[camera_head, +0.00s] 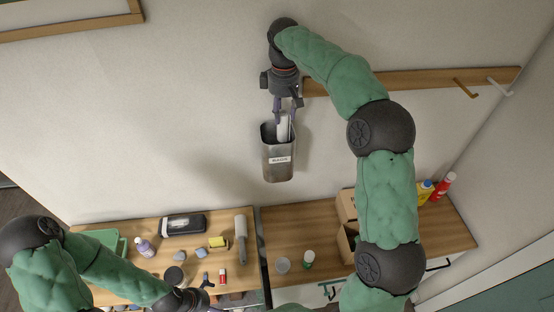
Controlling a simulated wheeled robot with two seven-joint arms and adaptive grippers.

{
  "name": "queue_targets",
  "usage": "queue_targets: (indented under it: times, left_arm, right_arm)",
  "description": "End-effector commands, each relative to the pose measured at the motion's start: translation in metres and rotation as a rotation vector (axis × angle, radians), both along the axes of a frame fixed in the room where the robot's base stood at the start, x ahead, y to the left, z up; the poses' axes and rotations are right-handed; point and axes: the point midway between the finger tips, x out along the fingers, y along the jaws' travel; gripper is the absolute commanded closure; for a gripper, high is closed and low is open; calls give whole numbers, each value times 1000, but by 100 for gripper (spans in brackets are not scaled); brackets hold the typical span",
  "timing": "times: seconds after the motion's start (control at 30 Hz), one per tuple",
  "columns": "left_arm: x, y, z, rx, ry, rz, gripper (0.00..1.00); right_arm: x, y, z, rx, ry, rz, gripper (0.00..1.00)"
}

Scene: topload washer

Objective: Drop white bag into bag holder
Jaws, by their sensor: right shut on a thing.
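The white bag (284,125) is a small pale shape between the fingers of my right gripper (287,108). The gripper is shut on it and points down at the bag holder (278,168). The bag holder is a grey, open-topped bin with a white label, up against the wall. The bag's lower part reaches into the holder's mouth; whether it touches the inside is hidden. My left gripper (209,289) is low in the picture, over the left table's front part. Its fingers are small and partly cut off, so its opening is unclear.
The left wooden table (100,229) holds a spray-type bottle (145,247), a black-and-white case (183,225), a grey roller (241,234) and small items. The right wooden counter (285,228) holds cardboard boxes (346,205) and bottles (445,183). A wooden hook rail (425,80) is on the wall.

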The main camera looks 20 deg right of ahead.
Motion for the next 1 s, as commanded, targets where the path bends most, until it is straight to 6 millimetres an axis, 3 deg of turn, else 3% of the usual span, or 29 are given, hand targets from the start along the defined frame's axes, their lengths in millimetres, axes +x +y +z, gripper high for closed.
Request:
queue_targets:
  times: [0.1,0.43,0.47,0.53,0.57,1.0]
  left_arm:
    - [0,0,-11,0,0,0,0]
    - [0,0,-12,0,-1,0,0]
    - [0,0,-12,0,-1,0,0]
    - [0,0,-12,0,-1,0,0]
    - [0,0,-12,0,-1,0,0]
    - [0,0,-12,0,-1,0,0]
  right_arm:
    - [0,0,-10,1,-1,0,80]
    - [0,0,-11,0,-1,0,80]
    - [0,0,-11,0,-1,0,55]
    - [0,0,-11,0,-1,0,35]
    - [0,0,-11,1,-1,0,30]
    - [1,0,-5,0,-2,0,30]
